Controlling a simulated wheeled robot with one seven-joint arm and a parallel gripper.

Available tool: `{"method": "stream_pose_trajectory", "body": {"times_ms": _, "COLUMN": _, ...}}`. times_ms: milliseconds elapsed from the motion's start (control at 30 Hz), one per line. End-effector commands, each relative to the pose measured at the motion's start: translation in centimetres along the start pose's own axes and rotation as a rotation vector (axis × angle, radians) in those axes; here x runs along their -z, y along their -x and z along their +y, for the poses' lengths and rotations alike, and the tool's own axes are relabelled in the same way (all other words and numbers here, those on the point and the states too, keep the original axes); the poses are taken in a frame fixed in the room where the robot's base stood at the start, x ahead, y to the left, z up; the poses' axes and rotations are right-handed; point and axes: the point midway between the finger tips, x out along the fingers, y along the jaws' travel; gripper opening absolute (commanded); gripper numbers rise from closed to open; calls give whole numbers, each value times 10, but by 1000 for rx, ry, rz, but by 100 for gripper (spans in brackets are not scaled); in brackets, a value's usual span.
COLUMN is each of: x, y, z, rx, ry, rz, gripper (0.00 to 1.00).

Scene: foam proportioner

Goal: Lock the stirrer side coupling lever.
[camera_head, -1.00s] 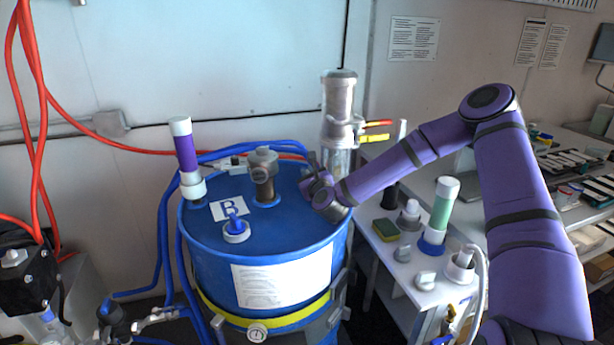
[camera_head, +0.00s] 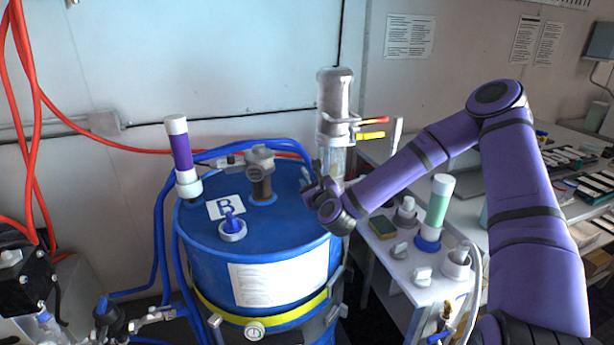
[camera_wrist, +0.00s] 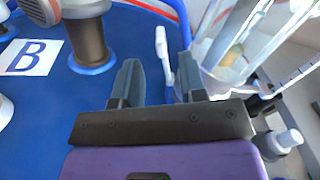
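A small white lever (camera_wrist: 162,45) stands up near the drum's right rim in the wrist view, in line with the gap between my fingers. My gripper (camera_wrist: 158,72) is open, with its two dark fingers apart on either side of that line. I cannot tell whether the lever is between the fingertips or beyond them. In the head view my gripper (camera_head: 312,184) is low over the right rim of the blue drum (camera_head: 290,225), and the lever cannot be made out there. A clear cylinder unit (camera_head: 333,100) with a metal top stands behind my gripper.
A grey fitting on a brown post (camera_head: 262,175) rises from the drum lid, left of my gripper. Red and yellow handles (camera_head: 370,135) project from the cylinder unit. A white side table (camera_head: 400,250) holds a sponge and several fittings. Blue hoses run behind the drum.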

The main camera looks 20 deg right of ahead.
Motion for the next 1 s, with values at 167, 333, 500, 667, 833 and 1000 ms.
{"method": "stream_pose_trajectory", "body": {"times_ms": 167, "x": 0, "y": 28, "z": 0, "rx": -1, "ry": -1, "rz": 1, "gripper": 38}}
{"method": "stream_pose_trajectory", "body": {"times_ms": 333, "x": 0, "y": 40, "z": 0, "rx": 0, "ry": -1, "rz": 0, "gripper": 38}}
{"method": "stream_pose_trajectory", "body": {"times_ms": 500, "x": 0, "y": 43, "z": 0, "rx": 1, "ry": 0, "rz": 0, "gripper": 38}}
{"method": "stream_pose_trajectory", "body": {"times_ms": 667, "x": 0, "y": 42, "z": 0, "rx": 1, "ry": 0, "rz": 0, "gripper": 38}}
{"method": "stream_pose_trajectory", "body": {"times_ms": 833, "x": -1, "y": 45, "z": 1, "rx": -3, "ry": 6, "rz": -2, "gripper": 38}}
{"method": "stream_pose_trajectory", "body": {"times_ms": 1000, "x": 0, "y": 46, "z": 0, "rx": -1, "ry": 3, "rz": -2, "gripper": 38}}
